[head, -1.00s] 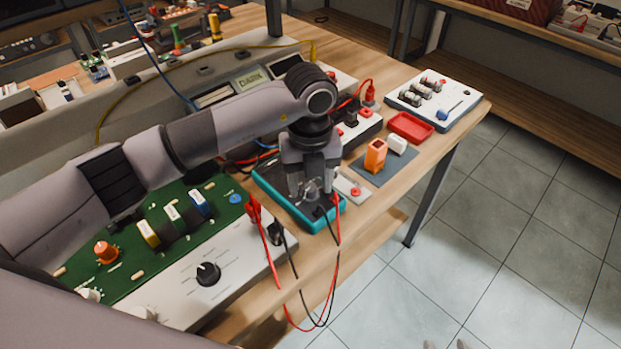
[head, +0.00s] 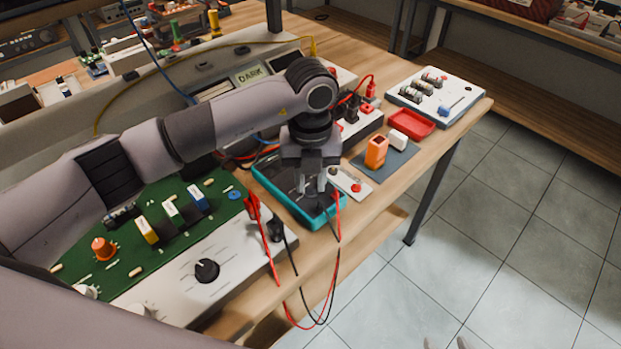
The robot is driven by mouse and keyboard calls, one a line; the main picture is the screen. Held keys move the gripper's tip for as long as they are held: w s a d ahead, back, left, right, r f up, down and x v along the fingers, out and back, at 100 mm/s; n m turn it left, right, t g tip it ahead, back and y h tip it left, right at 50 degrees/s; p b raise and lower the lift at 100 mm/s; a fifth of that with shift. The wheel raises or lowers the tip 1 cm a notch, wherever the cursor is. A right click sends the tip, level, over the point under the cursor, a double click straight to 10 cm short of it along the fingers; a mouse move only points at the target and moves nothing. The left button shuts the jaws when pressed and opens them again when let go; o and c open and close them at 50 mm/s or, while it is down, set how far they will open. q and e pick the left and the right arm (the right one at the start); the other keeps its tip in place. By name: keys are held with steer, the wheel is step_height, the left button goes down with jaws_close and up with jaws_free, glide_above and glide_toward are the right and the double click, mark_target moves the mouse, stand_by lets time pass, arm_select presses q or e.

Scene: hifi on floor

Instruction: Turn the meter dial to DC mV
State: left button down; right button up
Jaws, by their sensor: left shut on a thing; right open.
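The meter (head: 330,209) is a teal-edged box with a dark face, lying on the wooden bench near its front edge. Red and black leads run from its near end and hang over the edge. My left gripper (head: 312,188) points down over the meter's face, with its fingers shut on the meter dial. The dial is mostly hidden between the fingers, and its pointer and markings are too small to read. My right gripper is not in view.
A green board (head: 170,235) with coloured blocks and a white panel with a black knob (head: 207,270) lie to the left. A small white plate (head: 352,184), orange block (head: 377,152) and red tray (head: 411,125) sit to the right. Tiled floor lies beyond the edge.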

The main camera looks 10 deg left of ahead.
arm_select(q)
steer(key=m+b, duration=0.3)
steer(key=m, duration=0.2)
steer(key=shift+w, duration=0.1)
steer(key=shift+f+m+b, duration=0.1)
steer(key=shift+m+b, duration=0.7)
steer(key=shift+m, duration=0.2)
steer(key=shift+m+b, duration=0.6)
steer(key=shift+m, duration=0.3)
steer(key=m+b, duration=0.1)
steer(key=m, duration=0.1)
steer(key=shift+m, duration=0.4)
steer(key=m+b, duration=0.1)
steer(key=m, duration=0.2)
steer(key=shift+b, duration=0.4)
steer(key=shift+r+m+b, duration=0.2)
steer(key=shift+m+b, duration=0.1)
steer(key=shift+m, duration=0.5)
steer(key=c, duration=0.9)
jaws_free()
